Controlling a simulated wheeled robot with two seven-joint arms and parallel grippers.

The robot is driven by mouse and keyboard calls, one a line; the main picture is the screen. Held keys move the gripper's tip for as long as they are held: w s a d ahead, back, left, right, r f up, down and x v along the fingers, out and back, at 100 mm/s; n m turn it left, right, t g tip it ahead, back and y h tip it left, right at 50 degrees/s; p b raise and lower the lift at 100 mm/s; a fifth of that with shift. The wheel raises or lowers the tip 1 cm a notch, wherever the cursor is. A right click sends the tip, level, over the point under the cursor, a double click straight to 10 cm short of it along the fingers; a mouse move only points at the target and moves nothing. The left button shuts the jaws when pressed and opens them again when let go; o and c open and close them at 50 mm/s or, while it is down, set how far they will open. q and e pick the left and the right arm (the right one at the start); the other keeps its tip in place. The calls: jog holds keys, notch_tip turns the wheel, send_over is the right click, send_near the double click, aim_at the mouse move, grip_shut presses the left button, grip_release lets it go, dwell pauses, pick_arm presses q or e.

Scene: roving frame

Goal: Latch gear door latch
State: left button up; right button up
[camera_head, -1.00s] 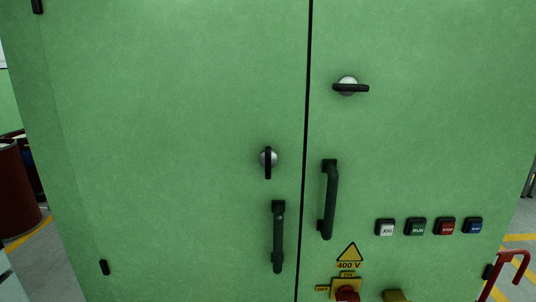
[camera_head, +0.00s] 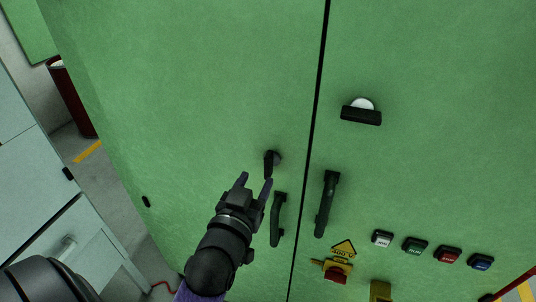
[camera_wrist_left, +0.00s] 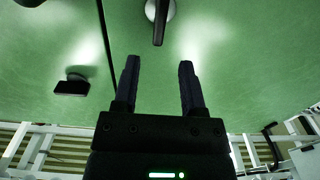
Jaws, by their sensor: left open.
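A green cabinet (camera_head: 180,110) has two doors with a dark seam between them. The left door's black latch handle (camera_head: 271,162) points down from its round base; it also shows at the top of the left wrist view (camera_wrist_left: 160,18). The right door's black latch handle (camera_head: 361,116) lies crosswise on a pale round base; it also shows at the left of the left wrist view (camera_wrist_left: 72,86). I cannot tell which is the gear door latch. My left gripper (camera_head: 254,181) is open and empty, just below and left of the left latch, its fingers apart from it. My right gripper is out of view.
Dark pull handles stand on the left door (camera_head: 278,220) and right door (camera_head: 326,205), close to the seam. Push buttons (camera_head: 415,246) and a red switch (camera_head: 336,275) sit lower right. A pale cabinet (camera_head: 40,190) stands at the left.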

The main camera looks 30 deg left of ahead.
aim_at(266, 163)
pick_arm(q)
jog(key=x, duration=0.6)
jog(key=shift+w, duration=0.3)
grip_shut()
jog(key=shift+d, duration=0.1)
